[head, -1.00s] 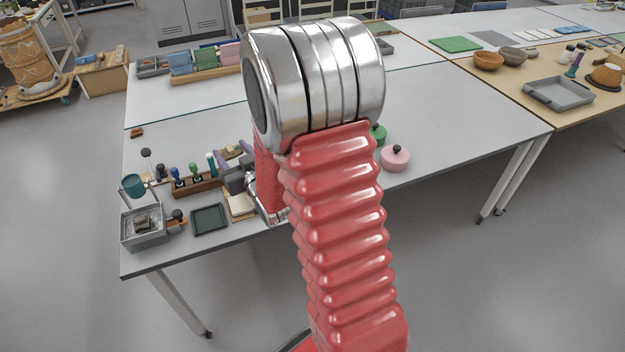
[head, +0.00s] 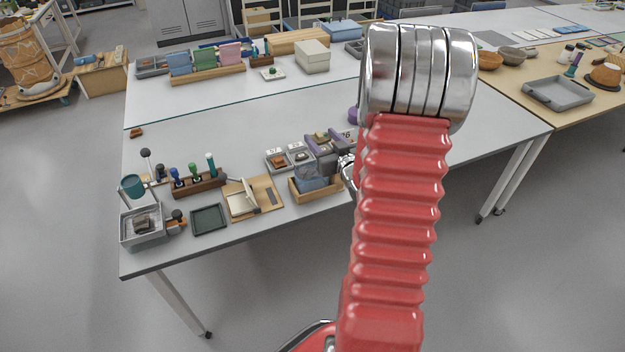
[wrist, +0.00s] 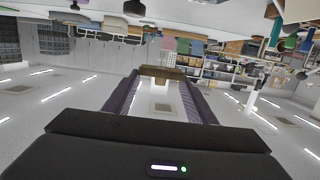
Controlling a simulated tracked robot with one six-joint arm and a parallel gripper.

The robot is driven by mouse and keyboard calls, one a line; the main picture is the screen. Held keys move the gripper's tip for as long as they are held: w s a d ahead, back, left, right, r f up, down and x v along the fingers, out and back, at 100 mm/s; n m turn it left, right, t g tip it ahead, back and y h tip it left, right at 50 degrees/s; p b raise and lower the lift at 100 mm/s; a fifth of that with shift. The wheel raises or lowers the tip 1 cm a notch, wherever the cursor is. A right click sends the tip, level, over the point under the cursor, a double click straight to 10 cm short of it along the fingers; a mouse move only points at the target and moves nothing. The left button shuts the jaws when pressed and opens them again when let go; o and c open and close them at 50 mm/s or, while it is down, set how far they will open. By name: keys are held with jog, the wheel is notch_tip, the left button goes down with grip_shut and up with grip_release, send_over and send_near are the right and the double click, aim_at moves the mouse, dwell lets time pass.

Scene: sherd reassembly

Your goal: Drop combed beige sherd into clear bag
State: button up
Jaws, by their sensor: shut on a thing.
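My gripper (wrist: 160,95) is shut on a brownish-beige sherd (wrist: 160,73), held between the tips of its two dark purple fingers in the wrist view. Any combing on the sherd is too small to make out. In the head view my gripper (head: 322,142) is over the front table, near small grey labelled trays, and is partly hidden by my red arm.
Small grey trays (head: 278,161) hold pieces. A wooden box (head: 312,190) with blue material stands in front of them. The table's middle is clear.

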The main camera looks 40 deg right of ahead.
jog(key=shift+f, duration=0.15)
jog(key=shift+f, duration=2.85)
jog(key=o, duration=1.1)
jog(key=shift+o, duration=0.2)
jog(key=shift+a, duration=0.1)
